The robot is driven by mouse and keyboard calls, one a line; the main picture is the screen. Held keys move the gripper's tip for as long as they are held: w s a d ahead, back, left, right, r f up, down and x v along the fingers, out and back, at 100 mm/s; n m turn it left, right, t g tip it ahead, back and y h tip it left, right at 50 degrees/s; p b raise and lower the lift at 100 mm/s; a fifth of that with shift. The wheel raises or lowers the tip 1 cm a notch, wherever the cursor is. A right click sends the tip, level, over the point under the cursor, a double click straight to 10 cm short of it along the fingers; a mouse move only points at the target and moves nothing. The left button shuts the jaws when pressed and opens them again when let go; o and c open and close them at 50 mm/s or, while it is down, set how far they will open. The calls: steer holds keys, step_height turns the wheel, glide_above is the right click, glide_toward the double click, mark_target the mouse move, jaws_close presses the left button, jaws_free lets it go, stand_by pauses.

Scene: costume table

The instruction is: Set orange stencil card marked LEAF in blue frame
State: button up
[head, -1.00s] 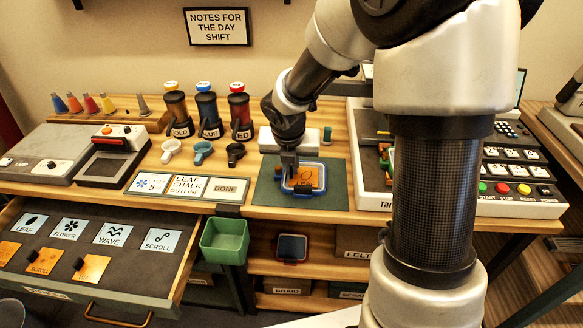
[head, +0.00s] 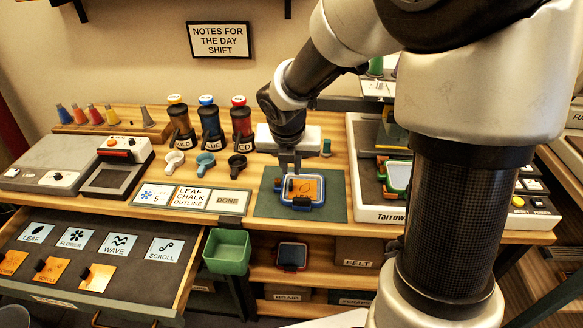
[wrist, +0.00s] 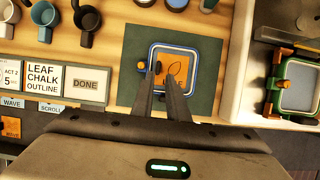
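The orange LEAF card (head: 307,188) lies inside the blue frame (head: 322,196) on the green mat. It looks flat there, with its dark grip tab at the left side. In the wrist view the card (wrist: 174,68) shows its leaf outline within the blue rim (wrist: 197,62); its lower edge is partly hidden by my fingers. My gripper (head: 290,163) is above the tab, with its two fingers apart and nothing between them. In the wrist view my gripper (wrist: 160,72) points at the card's left part.
An open drawer (head: 60,285) at lower left holds white and orange stencil cards. A green bin (head: 227,252) hangs beside it. The Tarrow machine (head: 375,213) with a green frame stands right of the mat. Cups and bottles (head: 210,125) stand behind left.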

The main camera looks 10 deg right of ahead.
steer(key=p+v, duration=0.1)
steer(key=v, duration=0.4)
stand_by(1.4)
